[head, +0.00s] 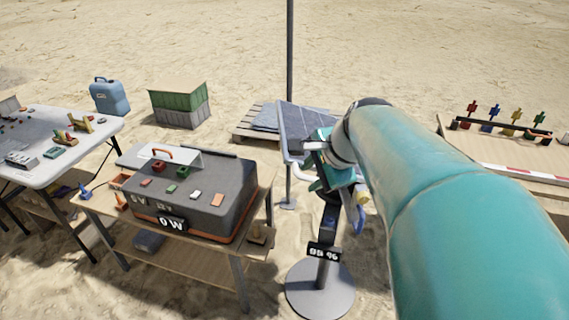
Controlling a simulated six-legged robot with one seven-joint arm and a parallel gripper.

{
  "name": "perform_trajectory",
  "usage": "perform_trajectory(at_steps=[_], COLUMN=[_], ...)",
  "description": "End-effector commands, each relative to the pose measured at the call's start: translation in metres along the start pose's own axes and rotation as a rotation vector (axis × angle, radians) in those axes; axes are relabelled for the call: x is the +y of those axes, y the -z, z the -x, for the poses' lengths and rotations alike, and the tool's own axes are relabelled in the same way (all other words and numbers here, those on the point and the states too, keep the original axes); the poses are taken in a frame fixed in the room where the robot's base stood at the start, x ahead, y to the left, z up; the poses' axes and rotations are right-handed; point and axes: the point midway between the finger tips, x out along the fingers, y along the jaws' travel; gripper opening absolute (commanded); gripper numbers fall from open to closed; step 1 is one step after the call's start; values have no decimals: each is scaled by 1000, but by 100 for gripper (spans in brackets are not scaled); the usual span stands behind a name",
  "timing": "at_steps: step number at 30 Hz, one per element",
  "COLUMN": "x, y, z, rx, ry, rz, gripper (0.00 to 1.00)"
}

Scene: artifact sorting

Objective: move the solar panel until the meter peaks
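The dark solar panel (300,125) sits tilted on a black stand with a round grey base (320,290), in the middle of the head view. A small display (324,252) on the stand seems to read 95 %, though it is hard to make out. A dark box (195,195) on the wooden table carries a meter display (172,224) reading 0 W. My gripper (318,150) is at the panel's right edge, partly hidden by my teal arm. I cannot tell whether its fingers are closed on the panel.
A wooden table (190,263) stands left of the stand, close to it. A white table (95,122) with small parts is at far left. A pallet (245,132) and a thin pole (290,50) stand behind the panel. Another table (500,150) is at right. Open sand lies beyond.

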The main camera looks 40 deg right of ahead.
Motion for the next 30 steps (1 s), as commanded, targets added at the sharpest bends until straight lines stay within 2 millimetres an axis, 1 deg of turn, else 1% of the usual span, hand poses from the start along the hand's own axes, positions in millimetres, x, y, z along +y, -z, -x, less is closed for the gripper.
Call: perform_trajectory(at_steps=[1, 4, 6, 8, 11, 14, 17, 27, 30], x=[-2, -5, -6, -7, -8, -9, -10, -16, -17], y=[16, 39, 51, 57, 58, 58, 58, 62, 62], z=[2, 9, 14, 16, 12, 2, -16, -82, -99], rx=[8, 17, 24, 27, 27, 26, 25, 25, 25], ry=[12, 51, 84, 100, 106, 104, 101, 101, 101], rz=[-98, -261, -348, -392, -409, -406, -404, -401, -400], gripper=[34, 34, 34, 34, 34, 34, 34, 34, 34])
